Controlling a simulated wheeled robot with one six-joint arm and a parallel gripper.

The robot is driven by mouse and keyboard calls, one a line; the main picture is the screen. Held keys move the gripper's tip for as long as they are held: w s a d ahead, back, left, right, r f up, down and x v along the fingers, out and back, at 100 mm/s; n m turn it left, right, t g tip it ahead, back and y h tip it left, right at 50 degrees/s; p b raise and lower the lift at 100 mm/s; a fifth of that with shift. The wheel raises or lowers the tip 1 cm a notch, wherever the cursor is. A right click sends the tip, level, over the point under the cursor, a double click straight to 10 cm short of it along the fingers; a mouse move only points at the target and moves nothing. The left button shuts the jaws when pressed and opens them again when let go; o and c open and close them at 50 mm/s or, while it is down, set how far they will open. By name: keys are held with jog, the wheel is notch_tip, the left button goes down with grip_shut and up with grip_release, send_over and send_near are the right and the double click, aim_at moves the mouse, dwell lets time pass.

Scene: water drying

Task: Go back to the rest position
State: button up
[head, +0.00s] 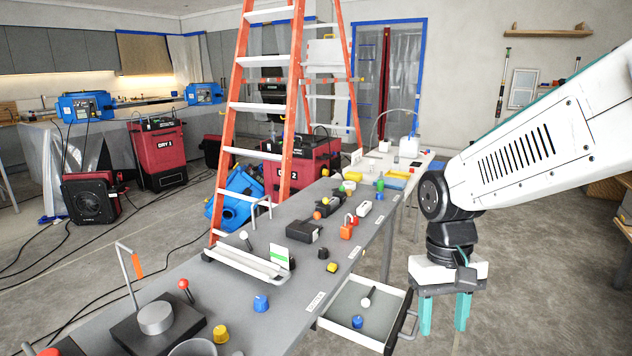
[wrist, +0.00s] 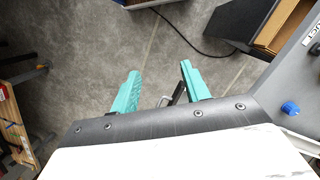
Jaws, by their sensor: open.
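My gripper (head: 444,314) has teal fingers and hangs pointing down at the right of the head view, to the right of the open drawer. In the wrist view the two fingers of my gripper (wrist: 162,88) are spread apart with bare floor between and beyond them. Nothing is held. A dark drawer handle shows low between the fingers in the wrist view.
A long grey workbench (head: 215,288) carries knobs, a padlock and small blocks. Its open drawer (head: 338,325) holds a blue knob (head: 357,321) and a white-ended piece. An orange ladder (head: 236,107) stands behind the bench. Open concrete floor (head: 545,270) lies at right.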

jog(key=s+d+r+t, duration=0.1)
jog(key=s+d+r, duration=0.1)
jog(key=s, duration=0.5)
jog(key=s+d+r+t, duration=0.2)
jog(key=s+r, duration=0.3)
jog(key=s, duration=0.3)
jog(key=shift+d+r+m+t, duration=0.3)
jog(key=shift+d+m, duration=0.1)
jog(key=shift+d, duration=0.4)
